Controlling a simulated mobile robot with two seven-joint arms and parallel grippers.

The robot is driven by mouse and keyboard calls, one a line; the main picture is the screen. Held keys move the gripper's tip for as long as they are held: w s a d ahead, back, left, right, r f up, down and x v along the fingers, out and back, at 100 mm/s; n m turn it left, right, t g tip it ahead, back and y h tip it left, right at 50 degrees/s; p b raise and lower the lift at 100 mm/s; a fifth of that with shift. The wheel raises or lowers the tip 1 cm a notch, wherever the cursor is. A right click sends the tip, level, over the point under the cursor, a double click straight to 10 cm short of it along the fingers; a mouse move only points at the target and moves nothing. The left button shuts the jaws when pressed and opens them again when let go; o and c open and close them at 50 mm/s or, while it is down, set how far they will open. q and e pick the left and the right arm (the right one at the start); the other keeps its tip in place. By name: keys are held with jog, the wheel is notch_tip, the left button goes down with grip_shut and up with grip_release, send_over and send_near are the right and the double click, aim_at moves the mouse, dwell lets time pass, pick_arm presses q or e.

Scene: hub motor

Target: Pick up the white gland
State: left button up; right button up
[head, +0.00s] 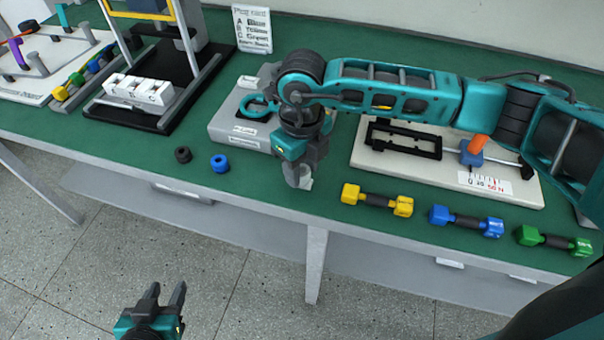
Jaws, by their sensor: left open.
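My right gripper (298,180) points down at the front part of the green table, under the teal arm coming from the right. A small white piece, apparently the white gland (307,184), shows right at its fingertips, mostly hidden by the fingers. I cannot tell whether the fingers are closed on it or around it. My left gripper (163,298) is open and empty, low in front of the table and far from the gland.
A black ring gland (183,155) and a blue one (219,163) lie to the left on the green table (110,150). Yellow (376,200), blue (466,221) and green (553,241) connectors lie to the right. A grey fixture (228,127) and a white board (376,158) stand behind.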

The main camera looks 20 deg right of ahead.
aim_at(302, 170)
jog(key=c, duration=0.7)
jog(key=shift+r, duration=0.1)
notch_tip(302, 170, up, 20)
jog(key=shift+f+p, duration=0.1)
jog(key=shift+p, duration=0.3)
